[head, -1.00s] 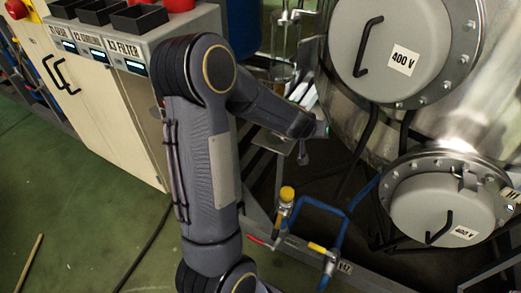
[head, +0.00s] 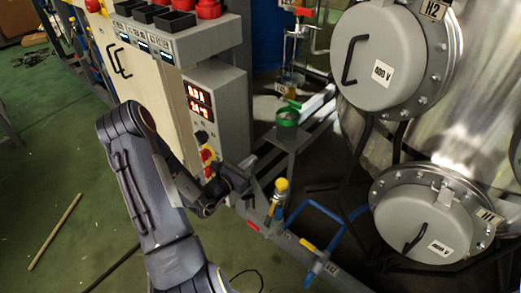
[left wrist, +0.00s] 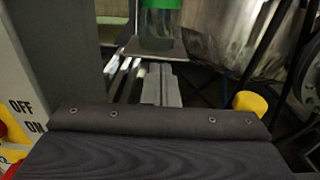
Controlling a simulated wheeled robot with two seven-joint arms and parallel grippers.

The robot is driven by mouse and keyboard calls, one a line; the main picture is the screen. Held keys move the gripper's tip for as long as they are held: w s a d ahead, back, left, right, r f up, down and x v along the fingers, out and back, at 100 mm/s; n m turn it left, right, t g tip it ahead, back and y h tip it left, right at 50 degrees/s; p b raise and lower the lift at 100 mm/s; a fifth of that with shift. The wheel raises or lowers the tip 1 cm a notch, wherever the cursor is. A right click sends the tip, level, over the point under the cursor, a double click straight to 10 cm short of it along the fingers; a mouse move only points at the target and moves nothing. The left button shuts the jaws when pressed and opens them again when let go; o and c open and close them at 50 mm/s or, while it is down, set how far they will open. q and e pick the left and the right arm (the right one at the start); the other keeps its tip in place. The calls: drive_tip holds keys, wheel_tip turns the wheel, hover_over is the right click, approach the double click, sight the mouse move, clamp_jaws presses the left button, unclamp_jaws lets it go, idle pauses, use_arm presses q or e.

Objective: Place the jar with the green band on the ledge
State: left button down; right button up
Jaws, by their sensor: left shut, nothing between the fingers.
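The jar with the green band (head: 288,117) stands upright on the ledge (head: 292,140), a small grey metal plate beside the control cabinet. My left gripper (head: 247,164) is below and to the left of the ledge, apart from the jar. In the left wrist view its fingers (left wrist: 161,84) are together and empty, pointing toward the ledge. My right gripper is not in view.
A control cabinet (head: 217,105) with red displays and knobs stands left of the ledge. A yellow-capped valve (head: 279,187) and blue pipes (head: 318,210) are close to my left gripper. Large round grey vessel covers (head: 385,62) stand at right. Open green floor lies at left.

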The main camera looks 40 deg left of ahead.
sight(282, 136)
use_arm(q)
drive_tip(key=w, duration=0.9)
drive_tip(key=w+d, duration=0.1)
drive_tip(key=w, duration=0.3)
drive_tip(key=shift+w+d+b, duration=0.1)
drive_tip(key=shift+w+b, duration=0.25)
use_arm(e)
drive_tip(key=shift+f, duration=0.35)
use_arm(q)
drive_tip(key=shift+w, duration=0.95)
drive_tip(key=shift+w+d+f, duration=0.1)
drive_tip(key=shift+w+f, duration=0.05)
drive_tip(key=shift+w, duration=0.2)
drive_tip(key=shift+s+r, duration=0.2)
drive_tip(key=shift+s, duration=0.05)
drive_tip(key=shift+f, duration=0.15)
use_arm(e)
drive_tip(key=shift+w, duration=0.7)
